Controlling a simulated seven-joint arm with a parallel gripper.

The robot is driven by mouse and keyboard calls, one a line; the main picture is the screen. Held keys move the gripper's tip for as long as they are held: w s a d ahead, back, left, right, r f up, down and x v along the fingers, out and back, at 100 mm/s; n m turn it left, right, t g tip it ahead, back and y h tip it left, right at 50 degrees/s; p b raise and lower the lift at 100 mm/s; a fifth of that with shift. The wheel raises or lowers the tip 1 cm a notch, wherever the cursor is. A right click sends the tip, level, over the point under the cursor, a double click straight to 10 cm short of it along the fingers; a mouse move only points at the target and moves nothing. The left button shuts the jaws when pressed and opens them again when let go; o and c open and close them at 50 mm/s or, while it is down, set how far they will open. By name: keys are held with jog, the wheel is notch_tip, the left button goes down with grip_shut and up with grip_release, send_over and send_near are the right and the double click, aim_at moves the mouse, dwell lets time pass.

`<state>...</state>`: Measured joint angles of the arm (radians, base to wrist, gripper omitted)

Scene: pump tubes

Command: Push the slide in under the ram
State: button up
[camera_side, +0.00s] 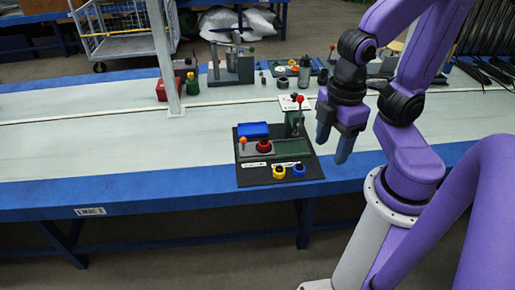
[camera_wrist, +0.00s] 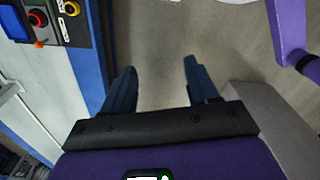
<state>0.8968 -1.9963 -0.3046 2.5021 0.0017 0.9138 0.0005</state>
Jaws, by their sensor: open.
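The slide (camera_side: 251,153) is a grey plate with an orange knob (camera_side: 243,140) at its left and a round red-and-black part (camera_side: 263,146) on it. It lies left of a dark green strip (camera_side: 292,147). Behind the strip stands a green press (camera_side: 292,122) with a red-knobbed lever (camera_side: 300,101); the ram itself cannot be made out. My gripper (camera_side: 333,147) is open and empty, pointing down to the right of the fixture, apart from it. In the wrist view my gripper (camera_wrist: 160,72) is over the floor; the orange knob (camera_wrist: 39,44) shows at top left.
The dark base plate (camera_side: 255,178) also carries a blue tray (camera_side: 253,130), a yellow ring (camera_side: 278,172) and a blue ring (camera_side: 298,170). A metal post (camera_side: 164,60) stands at the back left. The bench left of the plate is clear.

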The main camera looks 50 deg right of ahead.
jog(key=w+a+f+m+t+h, duration=0.1)
jog(key=w+m, duration=0.3)
jog(key=w, duration=0.3)
jog(key=w+a+f+m+t+h, duration=0.1)
jog(key=w+f+m, duration=0.15)
jog(key=w, duration=0.45)
jog(key=m+h, duration=0.2)
jog(key=m, duration=1.5)
send_over(243, 140)
jog(key=s+a, duration=0.3)
jog(key=a, duration=0.2)
notch_tip(243, 140, down, 19)
jog(key=x, duration=1.7)
jog(key=shift+w+d+r, duration=0.1)
jog(key=shift+w+d, duration=0.1)
jog(key=shift+d, duration=0.15)
